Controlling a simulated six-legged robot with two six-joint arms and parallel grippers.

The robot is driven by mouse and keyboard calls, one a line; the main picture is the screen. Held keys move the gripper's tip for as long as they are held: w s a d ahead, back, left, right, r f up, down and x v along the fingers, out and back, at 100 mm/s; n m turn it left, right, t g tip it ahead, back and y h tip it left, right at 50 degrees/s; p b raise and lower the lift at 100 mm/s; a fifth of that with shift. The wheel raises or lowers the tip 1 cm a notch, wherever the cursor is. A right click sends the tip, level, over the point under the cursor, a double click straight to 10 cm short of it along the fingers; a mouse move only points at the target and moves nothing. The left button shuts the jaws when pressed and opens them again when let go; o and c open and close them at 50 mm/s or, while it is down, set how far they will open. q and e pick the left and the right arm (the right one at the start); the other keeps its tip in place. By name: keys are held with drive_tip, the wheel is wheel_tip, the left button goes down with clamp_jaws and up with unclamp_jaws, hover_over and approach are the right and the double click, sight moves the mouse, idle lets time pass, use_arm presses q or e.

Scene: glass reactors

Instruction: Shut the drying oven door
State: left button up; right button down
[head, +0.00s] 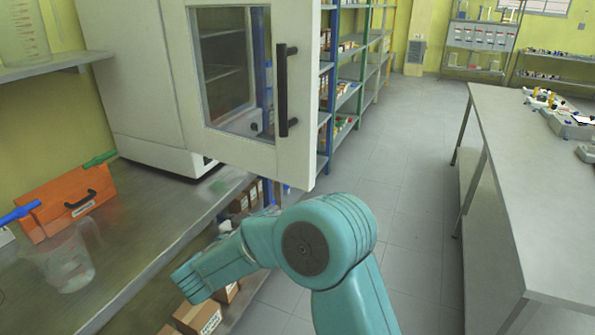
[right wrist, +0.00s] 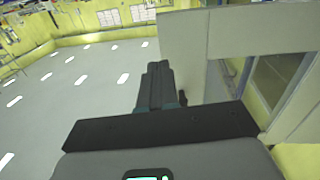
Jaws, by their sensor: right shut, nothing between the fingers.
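The white drying oven (head: 130,85) stands on the bench at the upper left of the head view. Its door (head: 298,150) stands open, swung out past the bench edge, with a glass window and a black upright handle (head: 282,90). My teal right arm crosses the lower middle of the head view, below the door; its fingers cannot be made out there. In the right wrist view my right gripper (right wrist: 158,70) is shut and empty. A pale panel, apparently the door (right wrist: 180,45), is beside and beyond the fingers; I cannot tell whether they touch. My left gripper is out of view.
On the bench (head: 150,215) are an orange case (head: 65,200) and a clear beaker (head: 70,262). Cardboard boxes (head: 198,316) sit below it. A grey table (head: 500,150) stands at the right. The aisle floor (head: 400,180) between is clear.

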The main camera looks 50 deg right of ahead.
wheel_tip(320, 180, up, 3)
drive_tip(key=p, duration=0.3)
approach(304, 172)
drive_tip(key=shift+t, duration=0.3)
drive_tip(key=d, duration=0.6)
drive_tip(key=shift+w+d, duration=0.3)
drive_tip(key=shift+d, duration=0.1)
drive_tip(key=shift+d, duration=0.1)
